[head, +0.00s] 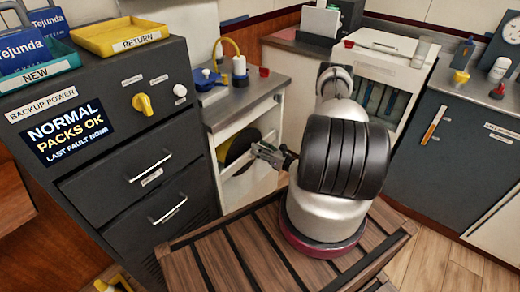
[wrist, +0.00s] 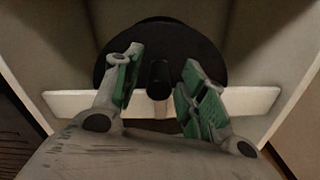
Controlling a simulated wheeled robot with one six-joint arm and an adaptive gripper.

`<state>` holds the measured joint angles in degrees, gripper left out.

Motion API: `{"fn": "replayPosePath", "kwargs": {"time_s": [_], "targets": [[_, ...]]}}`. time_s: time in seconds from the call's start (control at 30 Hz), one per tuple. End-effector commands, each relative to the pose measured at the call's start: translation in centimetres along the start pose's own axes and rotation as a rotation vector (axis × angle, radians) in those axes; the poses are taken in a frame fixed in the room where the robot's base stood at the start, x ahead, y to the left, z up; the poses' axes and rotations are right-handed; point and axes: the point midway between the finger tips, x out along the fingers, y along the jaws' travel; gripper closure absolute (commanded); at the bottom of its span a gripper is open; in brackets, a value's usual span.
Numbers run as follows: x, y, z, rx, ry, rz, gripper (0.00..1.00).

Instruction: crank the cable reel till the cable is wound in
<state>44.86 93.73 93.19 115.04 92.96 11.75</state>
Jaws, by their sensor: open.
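The cable reel (head: 236,149) sits inside an open white compartment low in the cabinet, with a dark face and some yellow showing in the head view. In the wrist view the reel (wrist: 112,58) is a dark round disc, and a short dark knob (wrist: 159,76), seemingly its crank handle, points toward the camera. My gripper (head: 262,150) is at the compartment opening. In the wrist view my gripper (wrist: 161,66) is open, its green-padded fingers on either side of the knob with gaps left and right. Whether the knob lies fully between the fingertips in depth is unclear.
The compartment's side walls stand close on both sides, and a white ledge (wrist: 245,100) crosses low at the reel. A dark drawer cabinet (head: 110,165) labelled backup power stands to the left. A blue and yellow item (head: 207,78) is on the counter above.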

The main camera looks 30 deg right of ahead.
Motion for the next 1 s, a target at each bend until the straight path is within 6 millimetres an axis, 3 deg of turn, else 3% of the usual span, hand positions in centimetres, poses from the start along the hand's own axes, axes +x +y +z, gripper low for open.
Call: {"fn": "replayPosePath", "kwargs": {"time_s": [0.27,0.5,1.0], "targets": [[0.28,0.01,0.01,0.000,0.000,0.000,0.58],[0.26,0.00,0.01,0.000,0.000,0.000,1.00],[0.24,-0.59,0.19,0.066,0.000,0.000,1.00]]}}
